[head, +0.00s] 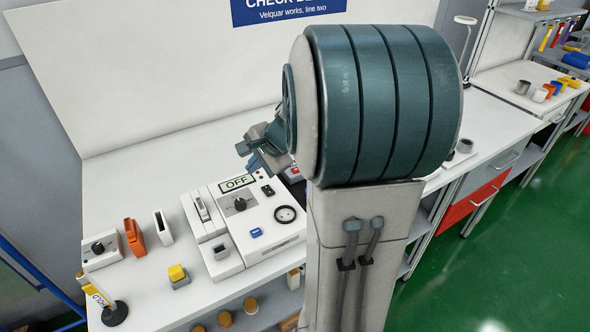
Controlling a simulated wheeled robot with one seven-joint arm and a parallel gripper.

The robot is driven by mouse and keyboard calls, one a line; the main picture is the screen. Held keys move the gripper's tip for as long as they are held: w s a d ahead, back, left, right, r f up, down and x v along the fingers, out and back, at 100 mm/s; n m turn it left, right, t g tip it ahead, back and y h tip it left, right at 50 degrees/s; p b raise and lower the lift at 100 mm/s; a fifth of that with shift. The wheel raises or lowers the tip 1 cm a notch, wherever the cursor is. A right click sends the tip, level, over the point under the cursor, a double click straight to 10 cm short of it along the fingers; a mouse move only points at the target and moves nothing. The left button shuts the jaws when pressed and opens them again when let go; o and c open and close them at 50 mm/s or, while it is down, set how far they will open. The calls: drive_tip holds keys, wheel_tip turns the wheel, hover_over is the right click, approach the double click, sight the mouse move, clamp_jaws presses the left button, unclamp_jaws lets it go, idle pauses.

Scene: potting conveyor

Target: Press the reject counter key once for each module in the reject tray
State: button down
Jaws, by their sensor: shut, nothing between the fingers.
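A white panel (270,240) on the bench has an OFF display (238,183), a black knob (240,204), a small blue key (256,232) and a round black part (286,214). I cannot read which key is the reject counter key. Behind my arm a small red part (293,171) shows beside the panel; I cannot tell what it belongs to. No reject tray or modules can be made out; my arm covers much of the bench's right side. My gripper (254,163) is partly visible above the panel's back edge, shut and empty.
Left of the panel stand a lever unit (202,212), a rocker unit (221,258), a white slotted block (163,227), an orange holder (135,237), a knob box (101,249) and a yellow-topped block (178,276). A HOLD sign stand (115,314) is at front left.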

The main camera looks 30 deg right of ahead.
drive_tip(key=s+a+r+n+g+h, duration=0.1)
drive_tip(key=s+a+n, duration=0.4)
drive_tip(key=s+n, duration=0.3)
drive_tip(key=s+a+n+g+h, duration=0.2)
drive_tip(key=s+a+n, duration=0.3)
drive_tip(key=s, duration=0.6)
drive_tip(key=n, duration=0.2)
drive_tip(key=shift+a+r+n, duration=0.25)
drive_tip(key=shift+r+n, duration=0.15)
drive_tip(key=shift+s+a, duration=0.1)
